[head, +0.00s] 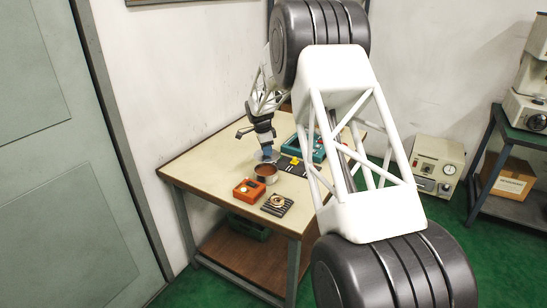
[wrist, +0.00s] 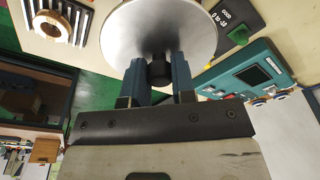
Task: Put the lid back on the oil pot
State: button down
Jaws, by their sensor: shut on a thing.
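My gripper (head: 267,152) is shut on the dark knob of the round silver lid (wrist: 160,28), its blue fingers on either side of the knob in the wrist view (wrist: 160,75). The lid looks held clear of the table. The oil pot (head: 266,174), a round reddish-brown open pot, stands on the table just below and in front of my gripper in the head view. In the wrist view I cannot make out the pot; the lid covers the middle of that view.
An orange box (head: 248,190) and a ring on a dark ribbed block (head: 277,204) stand near the table's front edge. A teal device (head: 316,150) and a dark panel with a yellow piece (head: 294,164) lie to the right. The table's left side (head: 205,162) is clear.

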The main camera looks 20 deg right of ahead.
jog(key=shift+w+a+r, duration=0.15)
jog(key=shift+w+a, duration=0.05)
jog(key=shift+w, duration=0.15)
jog(key=shift+f, duration=0.2)
jog(key=shift+f, duration=1.8)
jog(key=shift+f, duration=1.75)
dwell(2.2)
jog(key=c, duration=0.9)
grip_release()
jog(key=shift+o, duration=0.2)
jog(key=shift+r, duration=3.7)
